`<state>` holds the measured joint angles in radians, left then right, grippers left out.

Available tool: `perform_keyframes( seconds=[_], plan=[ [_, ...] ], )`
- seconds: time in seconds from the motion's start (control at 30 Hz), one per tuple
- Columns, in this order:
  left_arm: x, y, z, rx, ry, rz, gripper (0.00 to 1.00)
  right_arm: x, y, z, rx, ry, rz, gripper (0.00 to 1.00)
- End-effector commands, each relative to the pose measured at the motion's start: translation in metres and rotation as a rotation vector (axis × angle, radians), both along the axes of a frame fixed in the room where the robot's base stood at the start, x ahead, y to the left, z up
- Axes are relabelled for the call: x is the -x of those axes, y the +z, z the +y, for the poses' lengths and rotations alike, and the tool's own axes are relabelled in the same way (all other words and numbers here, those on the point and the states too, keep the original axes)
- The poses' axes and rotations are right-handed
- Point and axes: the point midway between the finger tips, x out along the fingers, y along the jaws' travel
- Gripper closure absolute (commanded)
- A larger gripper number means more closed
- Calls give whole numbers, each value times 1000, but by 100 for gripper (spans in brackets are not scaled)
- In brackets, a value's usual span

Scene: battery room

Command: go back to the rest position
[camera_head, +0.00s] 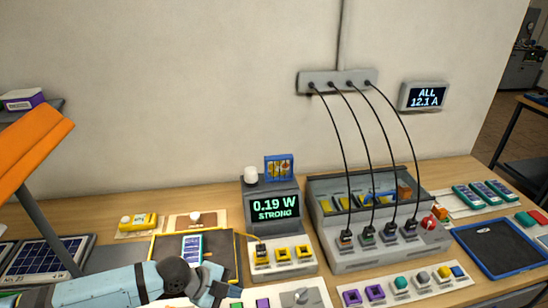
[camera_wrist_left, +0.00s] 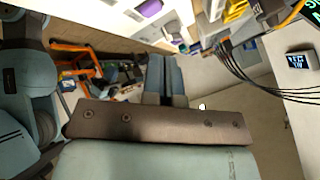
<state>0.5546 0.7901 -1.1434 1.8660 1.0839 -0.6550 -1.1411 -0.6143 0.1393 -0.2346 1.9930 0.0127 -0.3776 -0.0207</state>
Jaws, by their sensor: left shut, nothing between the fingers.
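My left arm comes in from the lower left in the head view, pale blue with a dark joint. Its gripper (camera_head: 212,288) is over the front of the bench, just below the dark tray with the phone-like cell. In the left wrist view the two blue-grey fingers (camera_wrist_left: 166,62) are together and empty. My right gripper does not show in either view.
A wooden bench (camera_head: 110,204) runs along the wall. A grey meter (camera_head: 272,209) reads 0.19 W STRONG, behind a block with yellow sockets (camera_head: 283,257). A charging station (camera_head: 370,253) with several black cables stands to the right. An orange panel (camera_head: 30,148) rises at left.

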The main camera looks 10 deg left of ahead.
Motion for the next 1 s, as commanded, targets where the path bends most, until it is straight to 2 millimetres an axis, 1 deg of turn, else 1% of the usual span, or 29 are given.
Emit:
perform_keyframes(
  seconds=[0.07, 0.17, 0.23, 0.3, 0.4, 0.5, 0.57, 0.67, 0.77, 0.9, 1.0],
  plan=[
    [2, -1, -4, 10, 6, 4, 100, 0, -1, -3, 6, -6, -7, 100],
    [11, -5, -21, 64, 52, 19, 100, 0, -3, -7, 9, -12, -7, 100],
    [20, -9, -38, 123, 110, 38, 100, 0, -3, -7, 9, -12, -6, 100],
    [29, -11, -53, 194, 192, 63, 100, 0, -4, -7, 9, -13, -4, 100],
    [41, -15, -66, 298, 327, 103, 100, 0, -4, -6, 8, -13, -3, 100],
    [51, -20, -70, 393, 477, 147, 100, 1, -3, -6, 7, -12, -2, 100],
    [58, -26, -66, 445, 574, 172, 100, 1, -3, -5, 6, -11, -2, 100],
    [72, -37, -53, 521, 745, 217, 100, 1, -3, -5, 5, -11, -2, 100],
    [91, -53, -31, 578, 924, 257, 100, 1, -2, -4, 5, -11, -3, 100],
    [124, -77, 6, 620, 1153, 294, 100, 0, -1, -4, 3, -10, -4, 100],
    [146, -91, 30, 629, 1273, 304, 100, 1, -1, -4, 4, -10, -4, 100]
  ],
)
